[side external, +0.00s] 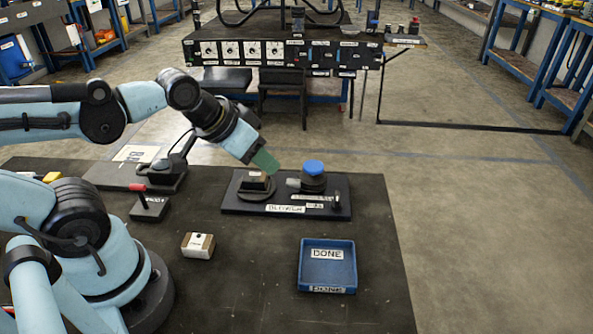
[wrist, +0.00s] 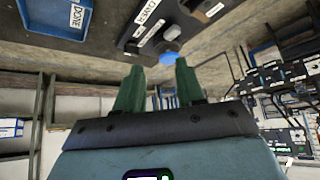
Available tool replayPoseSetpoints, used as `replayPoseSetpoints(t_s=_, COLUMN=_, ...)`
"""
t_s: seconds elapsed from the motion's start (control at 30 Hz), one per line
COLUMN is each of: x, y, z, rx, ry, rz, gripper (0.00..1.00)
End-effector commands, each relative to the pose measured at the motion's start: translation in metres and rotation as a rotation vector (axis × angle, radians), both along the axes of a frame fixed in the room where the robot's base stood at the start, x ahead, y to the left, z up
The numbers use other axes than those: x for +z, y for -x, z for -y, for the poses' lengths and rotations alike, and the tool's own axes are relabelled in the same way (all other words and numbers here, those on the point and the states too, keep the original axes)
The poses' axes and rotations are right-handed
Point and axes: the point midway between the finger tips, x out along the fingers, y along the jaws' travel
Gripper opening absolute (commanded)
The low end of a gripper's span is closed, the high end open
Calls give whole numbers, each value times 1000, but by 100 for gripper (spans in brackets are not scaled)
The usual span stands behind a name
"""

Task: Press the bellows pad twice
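A round black pad with a blue cap (side external: 313,168), which looks like the bellows pad, stands on a black labelled board (side external: 232,206). A grey nozzle-like part points left from it. The blue cap (wrist: 169,58) also shows between and beyond the fingertips in the wrist view. My gripper (side external: 265,161) points down and right, above and left of the cap, apart from it in the picture. In the wrist view its two green fingers (wrist: 158,75) stand apart with nothing between them.
On the board's left is a round black base with a brown block (side external: 256,180). A blue DONE tray (side external: 326,244) lies in front. A small white-and-brown box (side external: 198,246) and a red-handled lever (side external: 148,204) are at left. The dark table's right side is clear.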

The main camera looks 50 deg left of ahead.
Motion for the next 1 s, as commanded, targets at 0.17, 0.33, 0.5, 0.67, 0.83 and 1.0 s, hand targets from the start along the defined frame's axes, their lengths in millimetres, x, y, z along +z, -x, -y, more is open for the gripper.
replayPoseSetpoints(t_s=0.17, x=0, y=0, z=0, rx=0, ry=0, rz=0, gripper=38)
replayPoseSetpoints(t_s=0.33, x=0, y=0, z=0, rx=0, ry=0, rz=0, gripper=38)
replayPoseSetpoints(t_s=0.5, x=2, y=-1, z=0, rx=-6, ry=-4, rz=-5, gripper=18)
replayPoseSetpoints(t_s=0.67, x=13, y=-11, z=-1, rx=-47, ry=-34, rz=-47, gripper=0)
replayPoseSetpoints(t_s=0.83, x=34, y=-31, z=-2, rx=-144, ry=-92, rz=-136, gripper=0)
replayPoseSetpoints(t_s=1.0, x=52, y=-54, z=-3, rx=-257, ry=-146, rz=-233, gripper=0)
